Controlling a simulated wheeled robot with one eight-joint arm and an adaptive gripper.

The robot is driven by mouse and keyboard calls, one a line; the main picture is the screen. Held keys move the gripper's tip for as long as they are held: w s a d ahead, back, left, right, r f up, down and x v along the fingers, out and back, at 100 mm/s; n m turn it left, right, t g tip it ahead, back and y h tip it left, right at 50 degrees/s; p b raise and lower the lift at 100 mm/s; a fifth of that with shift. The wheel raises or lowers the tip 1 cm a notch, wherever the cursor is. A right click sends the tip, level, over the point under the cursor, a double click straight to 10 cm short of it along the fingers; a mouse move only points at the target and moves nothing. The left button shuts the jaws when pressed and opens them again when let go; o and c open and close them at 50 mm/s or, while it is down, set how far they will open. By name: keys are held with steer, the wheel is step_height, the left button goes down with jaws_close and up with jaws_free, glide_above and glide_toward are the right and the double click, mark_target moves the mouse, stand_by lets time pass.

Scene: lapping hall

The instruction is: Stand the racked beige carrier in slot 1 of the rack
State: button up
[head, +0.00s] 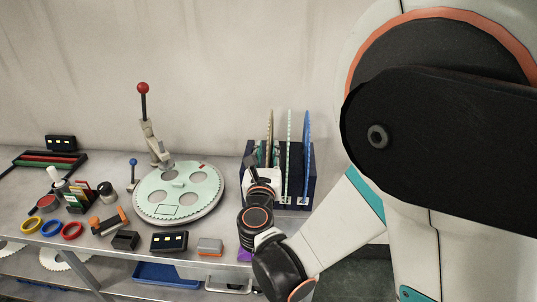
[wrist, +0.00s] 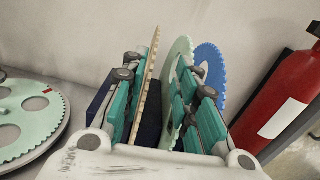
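The beige carrier (head: 269,128) stands upright on edge in the left part of the dark blue rack (head: 311,188). In the wrist view the beige carrier (wrist: 149,78) is between my gripper's teal fingers, close beside the left one, with a gap to the right one. My gripper (head: 264,156) is open over the rack's left side and hides much of its front left. A mint carrier (head: 289,150) and a blue carrier (head: 307,140) stand upright to the right. Small labels show at the rack's front right; I cannot read slot 1's label.
A mint round plate (head: 178,190) with holes lies left of the rack, below a red-knobbed lever (head: 143,90). Coloured rings (head: 52,227), tools and small boxes fill the table's left and front. A red extinguisher (wrist: 275,105) stands right of the rack in the wrist view.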

steer(key=shift+m, duration=0.4)
steer(key=w+b, duration=0.1)
steer(key=w, duration=0.3)
steer(key=w+b, duration=0.1)
steer(key=w, duration=0.4)
steer(key=w+f+b, duration=0.1)
steer(key=w, duration=0.3)
steer(key=shift+w, duration=0.15)
jaws_close()
